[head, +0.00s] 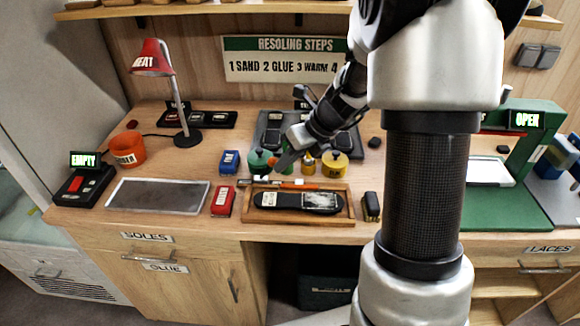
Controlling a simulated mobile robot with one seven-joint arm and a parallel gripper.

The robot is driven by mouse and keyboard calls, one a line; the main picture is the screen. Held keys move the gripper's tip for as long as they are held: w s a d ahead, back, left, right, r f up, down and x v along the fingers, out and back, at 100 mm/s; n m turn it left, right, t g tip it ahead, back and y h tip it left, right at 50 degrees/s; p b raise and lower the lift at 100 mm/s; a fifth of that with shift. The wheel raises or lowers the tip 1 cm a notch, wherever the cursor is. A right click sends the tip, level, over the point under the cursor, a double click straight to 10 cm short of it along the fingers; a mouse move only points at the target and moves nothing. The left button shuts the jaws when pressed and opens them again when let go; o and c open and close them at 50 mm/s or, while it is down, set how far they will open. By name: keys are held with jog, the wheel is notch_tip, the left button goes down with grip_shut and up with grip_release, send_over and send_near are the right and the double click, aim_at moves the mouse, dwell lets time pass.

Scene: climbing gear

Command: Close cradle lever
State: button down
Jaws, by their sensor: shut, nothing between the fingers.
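A green press-like frame (545,130) stands at the right of the bench, with a lit display (527,120) reading OPEN. A white pad (490,173) lies under its arm. It may be the cradle; I cannot clearly make out a lever on it, and my arm hides part of its left side. My gripper (274,170) is shut and empty. It points down and left over the middle of the bench, beside green and yellow jars and far to the left of the green frame.
A wooden tray (347,218) with a black sole lies below my gripper. Nearby are a green jar (259,160), a yellow jar (335,163), a red box (223,201) and a blue box (229,162). A red lamp (151,58) and a grey mat (158,196) are at left.

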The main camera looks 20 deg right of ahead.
jog(key=shift+r+p, duration=0.15)
jog(key=shift+p, duration=0.15)
jog(key=shift+a+r+p, duration=0.15)
jog(key=shift+p, duration=0.25)
jog(key=shift+a+h+p, duration=0.15)
jog(key=shift+h+p, duration=0.15)
jog(key=shift+h, duration=0.1)
jog(key=shift+w+r+p, duration=0.1)
jog(key=shift+p, duration=0.25)
jog(key=shift+a+r+h+p, duration=0.25)
jog(key=shift+h+p, duration=0.05)
jog(key=shift+p, duration=0.45)
jog(key=a+p, duration=0.1)
jog(key=p, duration=0.1)
jog(key=w+a+p, duration=0.1)
jog(key=p, duration=0.1)
jog(key=a+r+p, duration=0.1)
jog(key=a+p, duration=0.1)
jog(key=shift+w, duration=0.25)
jog(key=shift+r, duration=0.15)
